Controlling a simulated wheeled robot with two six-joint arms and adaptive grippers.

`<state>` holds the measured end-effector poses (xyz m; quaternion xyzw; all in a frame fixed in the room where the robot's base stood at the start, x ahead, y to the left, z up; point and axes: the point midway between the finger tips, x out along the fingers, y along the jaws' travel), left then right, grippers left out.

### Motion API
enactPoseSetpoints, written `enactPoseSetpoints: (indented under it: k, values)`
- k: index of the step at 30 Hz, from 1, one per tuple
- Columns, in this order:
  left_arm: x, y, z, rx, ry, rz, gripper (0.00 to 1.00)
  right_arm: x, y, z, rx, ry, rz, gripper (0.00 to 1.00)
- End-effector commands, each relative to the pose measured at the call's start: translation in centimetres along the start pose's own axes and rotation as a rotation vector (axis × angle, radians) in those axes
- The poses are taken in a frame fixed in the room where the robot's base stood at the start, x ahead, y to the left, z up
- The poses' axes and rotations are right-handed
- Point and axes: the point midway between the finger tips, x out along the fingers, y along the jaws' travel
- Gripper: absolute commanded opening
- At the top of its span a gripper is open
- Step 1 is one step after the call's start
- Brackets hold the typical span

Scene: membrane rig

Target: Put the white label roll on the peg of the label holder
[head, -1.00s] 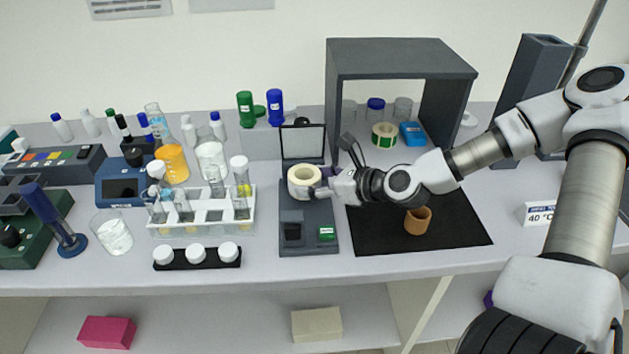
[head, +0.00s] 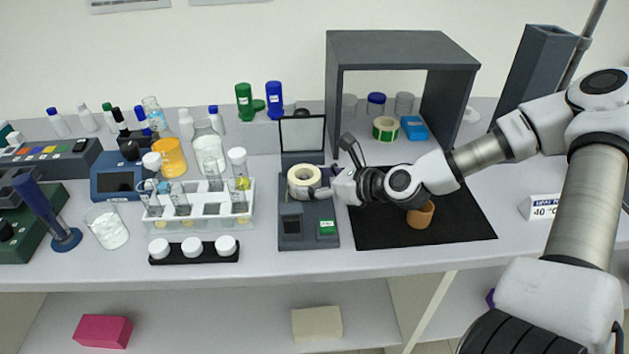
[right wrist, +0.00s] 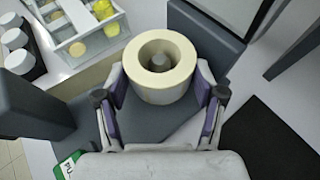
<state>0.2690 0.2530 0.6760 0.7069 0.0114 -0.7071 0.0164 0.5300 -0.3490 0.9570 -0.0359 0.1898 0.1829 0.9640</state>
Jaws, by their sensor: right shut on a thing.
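The white label roll (head: 302,190) is at the grey label holder (head: 308,243), near the middle of the bench. In the right wrist view the roll (right wrist: 160,88) is upright on its axis, and the grey peg (right wrist: 158,62) shows inside its hole. I cannot tell whether the roll's underside rests on the holder. My right gripper (head: 322,190) is shut on the roll, with a purple-padded finger on each side in the wrist view (right wrist: 160,95). My left gripper is out of view.
A white tube rack (head: 205,228) and white-capped bottles (head: 193,250) are to the left. A black mat (head: 440,235) with an orange cup (head: 420,215) lies to the right. A green-edged roll (head: 385,128) sits under the grey shelf (head: 400,45).

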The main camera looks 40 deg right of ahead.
Motion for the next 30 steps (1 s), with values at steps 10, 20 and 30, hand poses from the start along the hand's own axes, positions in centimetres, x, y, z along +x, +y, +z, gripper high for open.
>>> enactPoseSetpoints:
  k: [10, 20, 30]
  values:
    - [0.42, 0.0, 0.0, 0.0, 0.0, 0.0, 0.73, 0.11, 0.01, -0.26, -0.001, 0.0, 0.0, 0.86]
    - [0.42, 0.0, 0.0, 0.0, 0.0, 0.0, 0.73, 0.11, 0.01, -0.29, -0.001, 0.0, 0.0, 0.98]
    - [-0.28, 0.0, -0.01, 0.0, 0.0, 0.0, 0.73, -0.11, 0.01, 0.24, 0.0, 0.001, 0.0, 0.98]
